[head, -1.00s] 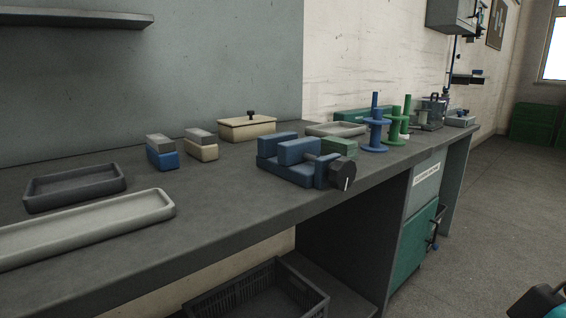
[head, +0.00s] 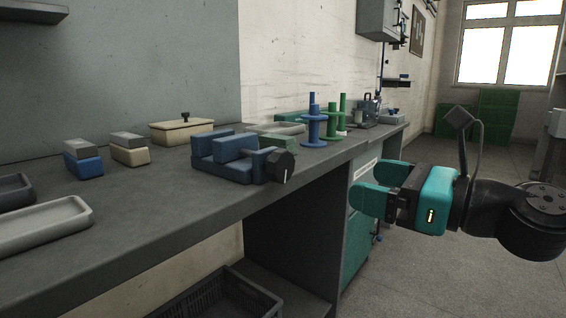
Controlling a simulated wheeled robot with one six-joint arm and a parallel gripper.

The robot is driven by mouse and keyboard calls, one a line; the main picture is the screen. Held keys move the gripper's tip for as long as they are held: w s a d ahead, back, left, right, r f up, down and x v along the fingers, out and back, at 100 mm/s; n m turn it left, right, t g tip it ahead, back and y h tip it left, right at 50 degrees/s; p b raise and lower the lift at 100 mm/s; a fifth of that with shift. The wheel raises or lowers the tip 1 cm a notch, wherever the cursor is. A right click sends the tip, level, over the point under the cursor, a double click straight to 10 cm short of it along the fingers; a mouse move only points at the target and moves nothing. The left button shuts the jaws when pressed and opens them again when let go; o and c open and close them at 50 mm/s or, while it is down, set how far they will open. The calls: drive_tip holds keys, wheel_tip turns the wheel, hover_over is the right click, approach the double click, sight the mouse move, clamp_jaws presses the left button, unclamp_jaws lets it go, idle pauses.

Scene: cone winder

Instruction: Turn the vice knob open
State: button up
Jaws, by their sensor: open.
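The blue vice (head: 228,158) sits on the grey workbench near its front edge. Its black knob (head: 280,166) faces the front right and carries a white mark. A gap shows between the vice's blue jaws. My gripper (head: 362,188) has teal fingers and is open and empty. In the picture it is to the right of the knob, in front of the bench and apart from it. Nothing hides the knob.
Blue and green spools (head: 314,125) stand behind and right of the vice. A lidded cream box (head: 181,131), two small blocks and trays (head: 40,228) lie to the left. The bench front edge (head: 170,249) runs below the vice. Open floor (head: 418,285) lies to the right.

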sight(285, 164)
drive_tip(key=p+x, duration=1.4)
drive_tip(key=x, duration=0.2)
drive_tip(key=shift+s+a+r+p, duration=0.1)
drive_tip(key=shift+p, duration=0.25)
drive_tip(key=shift+w+a, duration=0.25)
drive_tip(key=shift+a, duration=0.1)
drive_tip(key=shift+c, duration=0.2)
